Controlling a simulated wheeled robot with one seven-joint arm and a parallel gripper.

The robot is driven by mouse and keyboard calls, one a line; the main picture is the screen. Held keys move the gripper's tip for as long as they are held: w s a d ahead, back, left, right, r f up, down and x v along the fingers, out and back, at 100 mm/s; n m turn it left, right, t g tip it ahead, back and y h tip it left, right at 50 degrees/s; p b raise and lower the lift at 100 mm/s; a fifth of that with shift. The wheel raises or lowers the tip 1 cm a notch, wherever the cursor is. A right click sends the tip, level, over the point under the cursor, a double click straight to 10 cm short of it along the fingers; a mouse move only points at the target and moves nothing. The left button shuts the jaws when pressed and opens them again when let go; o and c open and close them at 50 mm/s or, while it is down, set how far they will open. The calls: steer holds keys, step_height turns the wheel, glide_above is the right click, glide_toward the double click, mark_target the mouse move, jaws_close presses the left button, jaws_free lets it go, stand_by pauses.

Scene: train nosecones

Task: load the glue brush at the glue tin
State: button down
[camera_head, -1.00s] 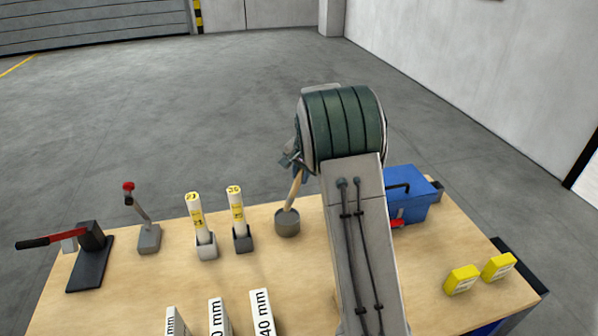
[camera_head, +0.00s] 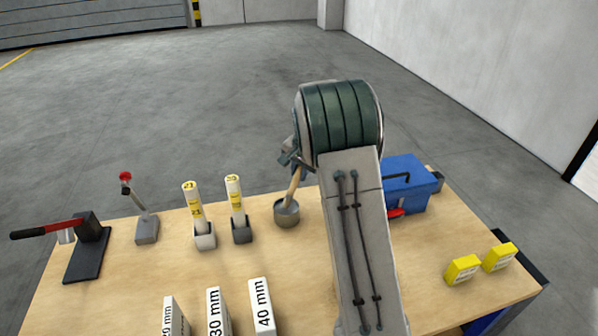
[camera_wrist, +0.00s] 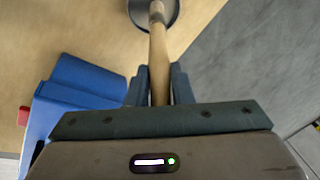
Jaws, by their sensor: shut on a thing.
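The glue brush (camera_head: 293,187) has a light wooden handle. It leans with its lower end at the mouth of the grey glue tin (camera_head: 287,217). My gripper (camera_wrist: 159,72) is shut on the brush handle, which also shows in the wrist view (camera_wrist: 158,50) between the two dark fingers. In the head view, my gripper (camera_head: 296,166) is above the tin and partly hidden by my arm. In the wrist view, the tin (camera_wrist: 134,12) is cut by the top edge. The brush tip is over or inside the tin; I cannot tell how deep.
Two white tubes with yellow labels (camera_head: 193,212) (camera_head: 236,205) stand in holders left of the tin. A lever (camera_head: 142,215) and a red-handled tool (camera_head: 85,240) are farther left. A blue toolbox (camera_head: 405,185) is right. Yellow blocks (camera_head: 463,269) and white labelled blocks (camera_head: 262,305) lie nearer.

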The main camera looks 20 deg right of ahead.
steer(key=shift+f+b, duration=0.5)
steer(key=shift+f, duration=0.1)
stand_by(1.5)
steer(key=shift+r+p, duration=2.2)
steer(key=shift+r, duration=1.4)
steer(key=shift+f, duration=0.1)
